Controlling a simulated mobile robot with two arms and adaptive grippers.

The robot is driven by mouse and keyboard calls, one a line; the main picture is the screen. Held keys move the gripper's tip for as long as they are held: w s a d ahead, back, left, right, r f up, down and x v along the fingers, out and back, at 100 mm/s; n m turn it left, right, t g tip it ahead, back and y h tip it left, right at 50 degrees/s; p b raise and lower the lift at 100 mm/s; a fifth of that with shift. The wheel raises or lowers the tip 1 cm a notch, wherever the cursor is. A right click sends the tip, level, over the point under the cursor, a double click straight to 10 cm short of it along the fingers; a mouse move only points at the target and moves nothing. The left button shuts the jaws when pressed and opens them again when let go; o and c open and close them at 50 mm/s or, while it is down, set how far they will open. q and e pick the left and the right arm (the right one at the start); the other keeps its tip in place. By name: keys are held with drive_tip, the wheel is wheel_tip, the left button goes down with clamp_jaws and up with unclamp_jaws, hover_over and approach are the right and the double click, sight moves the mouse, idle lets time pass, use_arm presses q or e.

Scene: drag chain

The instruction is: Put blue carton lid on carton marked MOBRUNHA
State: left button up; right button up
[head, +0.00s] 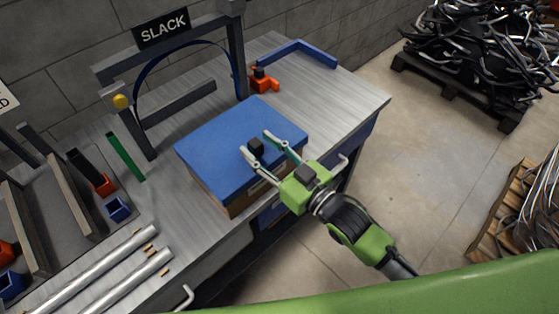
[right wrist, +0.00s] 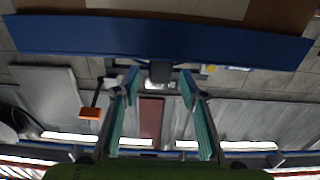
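The blue carton lid (head: 225,140) lies flat over a brown carton (head: 243,202) on the metal workbench. A small black knob (head: 257,147) stands on the lid; it also shows in the right wrist view (right wrist: 160,72). My right gripper (head: 255,142) is at the knob, one finger on each side. In the right wrist view its fingers (right wrist: 159,80) are parted, with gaps beside the knob. The lid edge (right wrist: 100,38) and carton (right wrist: 285,14) show there upside down. The carton's front marking is mostly hidden by my gripper and cannot be read. My left gripper is not in view.
A frame with a SLACK sign (head: 163,30) stands behind the lid. An orange clamp-like part (head: 264,81) and a blue angle piece (head: 302,50) lie at the back. Metal tubes (head: 100,270) lie front left.

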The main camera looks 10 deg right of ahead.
drive_tip(key=v, duration=0.9)
drive_tip(key=w+d+f+m+g+h, duration=0.1)
drive_tip(key=d+f+h, duration=0.25)
drive_tip(key=f, duration=0.75)
drive_tip(key=w+d+f+m+g+h, duration=0.15)
drive_tip(key=d+f, duration=0.35)
drive_tip(key=f, duration=0.6)
drive_tip(key=s+d+f+m+g+h, duration=0.1)
drive_tip(key=s+d+f+h, duration=0.2)
drive_tip(key=f, duration=0.5)
drive_tip(key=s+d+f+g, duration=0.2)
drive_tip(key=s+d+f, duration=0.15)
drive_tip(key=f, duration=0.55)
drive_tip(key=s+f+g+h, duration=0.1)
drive_tip(key=s+f+g, duration=0.1)
drive_tip(key=s+f, duration=0.4)
drive_tip(key=s+d+f+m+g, duration=0.1)
drive_tip(key=s+f+g, duration=0.2)
drive_tip(key=s, duration=1.1)
drive_tip(key=s+f+g+h, duration=0.1)
drive_tip(key=s+f+g, duration=0.2)
drive_tip(key=s+f, duration=0.7)
drive_tip(key=shift+s+d+h, duration=0.15)
drive_tip(key=shift+s+h, duration=0.15)
drive_tip(key=shift+s, duration=0.3)
drive_tip(key=shift+f, duration=0.1)
